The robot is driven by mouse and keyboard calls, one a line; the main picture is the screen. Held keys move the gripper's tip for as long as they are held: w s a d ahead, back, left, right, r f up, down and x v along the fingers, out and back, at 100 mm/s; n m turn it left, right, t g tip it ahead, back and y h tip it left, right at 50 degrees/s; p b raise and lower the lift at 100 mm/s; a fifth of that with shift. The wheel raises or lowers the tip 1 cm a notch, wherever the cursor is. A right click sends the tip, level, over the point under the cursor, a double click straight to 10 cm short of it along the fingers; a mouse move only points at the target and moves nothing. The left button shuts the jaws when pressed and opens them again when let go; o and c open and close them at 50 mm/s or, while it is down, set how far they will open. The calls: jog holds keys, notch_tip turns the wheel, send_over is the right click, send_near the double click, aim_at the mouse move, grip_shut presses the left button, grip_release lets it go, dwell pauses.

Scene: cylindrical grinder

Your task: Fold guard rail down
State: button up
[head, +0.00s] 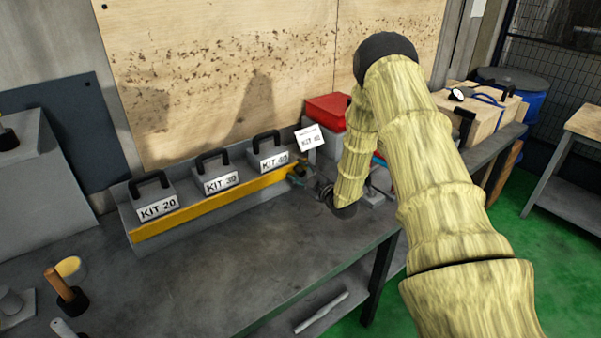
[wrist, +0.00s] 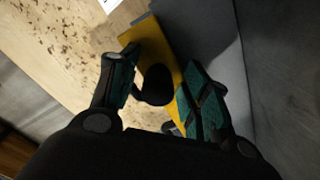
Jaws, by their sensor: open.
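The guard rail is a long yellow bar (head: 215,205) along the front of a grey rack (head: 128,212). It stands upright across the lower fronts of the kit boxes. In the wrist view the yellow rail (wrist: 168,45) runs behind my fingers. A black rounded knob (wrist: 155,85) shows at the rail, between my fingers. My gripper (head: 305,178) is at the rail's right end. In the wrist view my gripper (wrist: 160,72) is open, with one green-padded finger on each side of the knob. I cannot tell whether either finger touches it.
Boxes marked KIT 20 (head: 157,206), KIT 30 (head: 221,180) and KIT 40 (head: 275,160) stand behind the rail. A red bin (head: 327,110) is at the back. A wooden-handled tool (head: 60,285) stands front left. The bench (head: 220,265) before the rack is clear.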

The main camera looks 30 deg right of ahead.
jog(key=shift+s, duration=0.1)
jog(key=shift+s+r, duration=0.1)
jog(key=shift+r, duration=0.05)
jog(key=c, duration=1)
jog(key=shift+c, duration=0.2)
jog(key=shift+f+b, duration=0.2)
jog(key=shift+b, duration=0.1)
jog(key=shift+f+t+b, duration=0.2)
jog(key=shift+t+b, duration=0.2)
jog(key=shift+b, duration=0.7)
jog(key=shift+s+r+t+b, duration=0.1)
jog(key=shift+t+b, duration=0.25)
jog(key=shift+t, duration=0.05)
